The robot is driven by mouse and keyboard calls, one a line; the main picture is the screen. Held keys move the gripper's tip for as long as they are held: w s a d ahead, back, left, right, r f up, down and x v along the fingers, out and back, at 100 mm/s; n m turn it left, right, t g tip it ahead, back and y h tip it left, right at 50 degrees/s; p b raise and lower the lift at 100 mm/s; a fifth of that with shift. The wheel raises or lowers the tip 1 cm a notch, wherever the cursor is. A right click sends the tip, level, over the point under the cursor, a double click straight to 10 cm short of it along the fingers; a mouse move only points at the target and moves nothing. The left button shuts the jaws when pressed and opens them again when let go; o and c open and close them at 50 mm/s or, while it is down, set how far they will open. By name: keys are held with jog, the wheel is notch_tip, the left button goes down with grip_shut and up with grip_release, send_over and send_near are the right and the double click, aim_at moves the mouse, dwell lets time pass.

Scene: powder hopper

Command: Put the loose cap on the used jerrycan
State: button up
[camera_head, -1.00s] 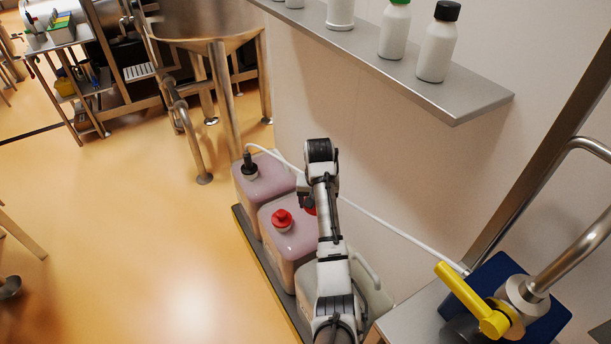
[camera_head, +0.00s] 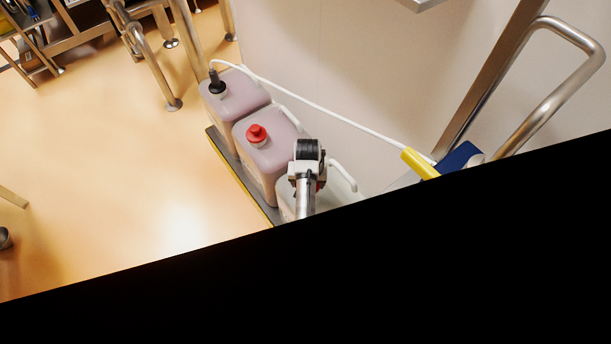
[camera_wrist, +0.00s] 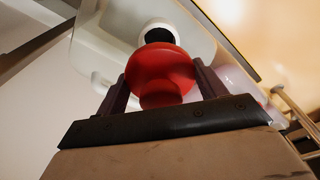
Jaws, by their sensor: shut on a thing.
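My gripper (camera_wrist: 160,76) is shut on the loose red cap (camera_wrist: 163,66), which sits between its two fingers in the wrist view. Beyond the cap is a pale jerrycan (camera_wrist: 108,30) with an uncapped neck, a white rim (camera_wrist: 143,33) around a dark opening. The cap overlaps the near part of this neck in the picture; I cannot tell whether they touch. In the head view my wrist is above this nearest jerrycan (camera_head: 337,198), and my arm and a black area hide much of it. The fingers are mostly hidden there.
A middle pinkish jerrycan (camera_head: 277,153) wears its own red cap (camera_head: 257,134). The far jerrycan (camera_head: 238,96) has a black fitting with a white hose (camera_head: 320,105) running along the wall. A yellow handle (camera_head: 420,164) stands at right. Black fills the lower head view.

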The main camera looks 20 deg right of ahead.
notch_tip(320, 180, down, 8)
jog(key=b, duration=0.6)
jog(key=shift+r, duration=0.15)
jog(key=shift+s, duration=0.1)
jog(key=o, duration=0.9)
jog(key=shift+o, duration=0.2)
jog(key=shift+a, duration=0.15)
jog(key=shift+a+f, duration=0.2)
jog(key=r, duration=0.5)
jog(key=s+r, duration=0.1)
jog(key=r, duration=0.4)
jog(key=r+b, duration=0.1)
jog(key=r, duration=0.4)
jog(key=shift+s+d, duration=0.2)
